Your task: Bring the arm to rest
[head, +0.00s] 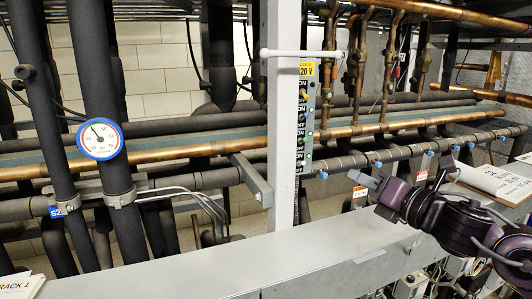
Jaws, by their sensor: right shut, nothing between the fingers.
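My right arm, dark purple, comes in from the right edge of the head view. Its gripper (362,180) points left, over the grey ledge and in front of the pipes. The fingers are small and grey in this view. They are shut with nothing held between them. My left gripper is not in view.
A grey upright post (284,100) carries a switch strip (303,120). A round gauge (100,139) sits on the dark pipes at left. Copper pipes (225,145) run across behind. A grey ledge (200,275) crosses the front. Papers (498,182) lie at right, near my arm.

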